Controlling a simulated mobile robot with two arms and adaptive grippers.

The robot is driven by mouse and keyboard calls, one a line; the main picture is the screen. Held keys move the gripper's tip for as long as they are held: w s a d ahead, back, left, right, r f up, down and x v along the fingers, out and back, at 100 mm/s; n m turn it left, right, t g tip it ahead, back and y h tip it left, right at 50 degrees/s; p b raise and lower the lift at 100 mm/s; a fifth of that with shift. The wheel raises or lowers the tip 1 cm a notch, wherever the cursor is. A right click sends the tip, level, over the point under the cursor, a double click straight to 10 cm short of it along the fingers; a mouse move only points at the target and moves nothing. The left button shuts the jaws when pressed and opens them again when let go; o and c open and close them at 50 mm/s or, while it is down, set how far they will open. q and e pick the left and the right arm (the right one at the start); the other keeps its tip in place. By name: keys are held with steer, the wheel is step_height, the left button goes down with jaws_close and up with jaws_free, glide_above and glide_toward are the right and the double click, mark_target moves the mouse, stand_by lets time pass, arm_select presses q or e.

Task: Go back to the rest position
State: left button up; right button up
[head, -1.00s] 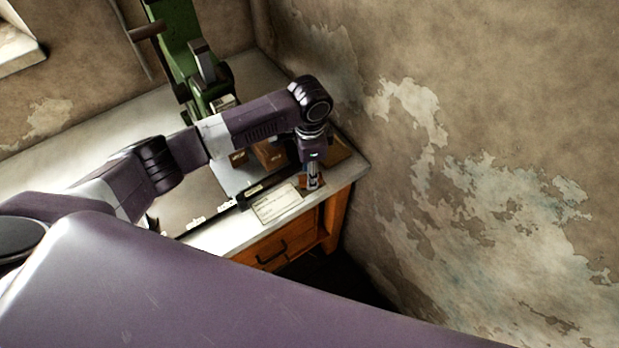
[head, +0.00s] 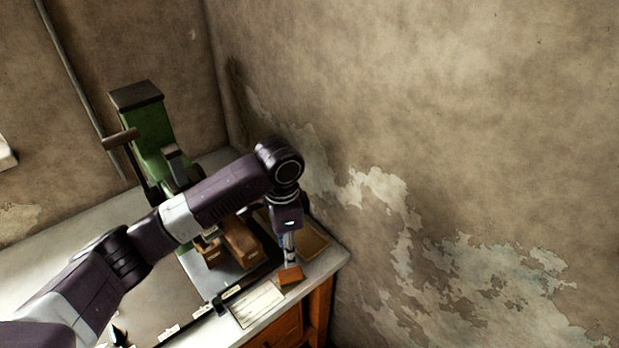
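The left gripper (head: 289,258) hangs downward at the end of my arm, over the front right corner of the worktable (head: 325,268). Its narrow fingers end close above or at a small orange-brown block (head: 291,276). I cannot tell whether they touch it, or whether they are open or shut. My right gripper is not in view. The green press (head: 152,132) with a dark top stands at the back of the table, partly hidden by my forearm.
Brown wooden boxes (head: 241,243) stand beside the press, left of my gripper. A pale written card (head: 257,304) lies at the front edge. A brown tray (head: 309,238) lies behind the gripper. The peeling wall (head: 450,150) is close on the right.

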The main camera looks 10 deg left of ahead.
arm_select(q)
steer(key=s+d+f+n+t+h, duration=0.1)
steer(key=s+d+f+h, duration=0.1)
steer(key=s+d+f, duration=0.25)
steer(key=s+d+f+n+t+h, duration=0.1)
steer(key=s+d+f+n, duration=0.15)
steer(key=s, duration=0.35)
steer(key=s+a+f+n+t+y, duration=0.1)
steer(key=s+a+n+t+y, duration=0.15)
steer(key=s+a+n, duration=0.7)
steer(key=s+a+f+m+g+b, duration=0.1)
steer(key=s+a+f+m, duration=0.15)
steer(key=f, duration=1.25)
steer(key=s+a+f+m+g+b, duration=0.1)
steer(key=s+f, duration=0.3)
steer(key=f, duration=1.1)
steer(key=s+a+f+g, duration=0.1)
steer(key=s+a+f, duration=0.1)
steer(key=s+f, duration=1.3)
steer(key=shift+s+a+f+b, duration=0.15)
steer(key=shift+s+b, duration=0.2)
